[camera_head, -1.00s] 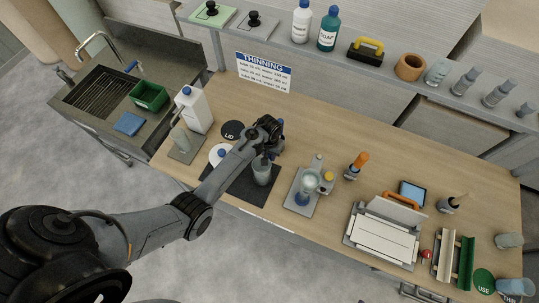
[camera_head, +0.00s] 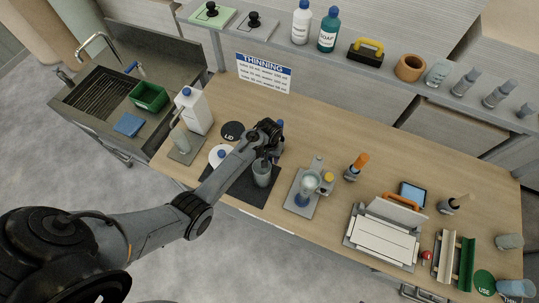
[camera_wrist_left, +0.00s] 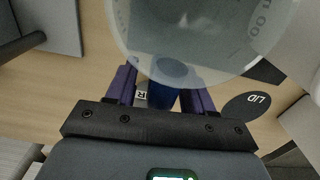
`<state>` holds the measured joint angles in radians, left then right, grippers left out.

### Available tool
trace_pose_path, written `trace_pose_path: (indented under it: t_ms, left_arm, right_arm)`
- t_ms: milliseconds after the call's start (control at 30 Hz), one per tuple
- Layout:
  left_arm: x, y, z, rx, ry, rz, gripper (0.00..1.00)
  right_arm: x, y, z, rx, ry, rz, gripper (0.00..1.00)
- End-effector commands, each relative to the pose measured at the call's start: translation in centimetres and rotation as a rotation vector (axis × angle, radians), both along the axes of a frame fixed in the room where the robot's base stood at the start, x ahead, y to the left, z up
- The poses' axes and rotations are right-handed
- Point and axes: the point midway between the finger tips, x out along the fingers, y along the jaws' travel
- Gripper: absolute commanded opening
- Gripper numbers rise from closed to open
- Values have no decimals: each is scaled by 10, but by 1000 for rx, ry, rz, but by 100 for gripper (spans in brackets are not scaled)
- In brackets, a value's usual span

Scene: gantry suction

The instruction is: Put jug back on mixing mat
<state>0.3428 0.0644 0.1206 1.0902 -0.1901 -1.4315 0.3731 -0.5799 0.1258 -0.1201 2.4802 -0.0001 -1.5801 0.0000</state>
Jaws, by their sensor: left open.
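The grey translucent jug (camera_head: 262,175) stands on the dark mixing mat (camera_head: 238,190) in the head view. My left gripper (camera_head: 267,152) is right at the jug's upper far side, and its arm covers part of the mat. In the left wrist view, the clear jug (camera_wrist_left: 195,35) with printed graduations fills the top, just beyond the open purple fingers (camera_wrist_left: 163,85). A dark blue piece (camera_wrist_left: 165,98) shows between the fingers; I cannot tell whether they touch it. My right gripper is not in view.
A white bottle (camera_head: 195,111) stands farther left. A grey stand with a glass vessel (camera_head: 310,180) is right of the mat. The shelf (camera_head: 400,80) runs behind the table.

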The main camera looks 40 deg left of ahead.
Motion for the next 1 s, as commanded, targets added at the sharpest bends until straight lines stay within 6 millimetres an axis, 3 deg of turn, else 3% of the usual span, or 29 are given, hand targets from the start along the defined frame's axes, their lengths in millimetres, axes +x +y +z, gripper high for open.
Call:
trace_pose_path:
  t_ms: [267, 700, 1000]
  left_arm:
    - [1, -1, 21, -1, -1, 0, 52]
    - [0, 0, 97, 0, -2, -1, 52]
    - [-1, 0, 121, 2, -2, -1, 52]
  right_arm:
    - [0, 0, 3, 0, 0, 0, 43]
    - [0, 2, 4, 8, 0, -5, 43]
    - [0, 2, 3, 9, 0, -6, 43]
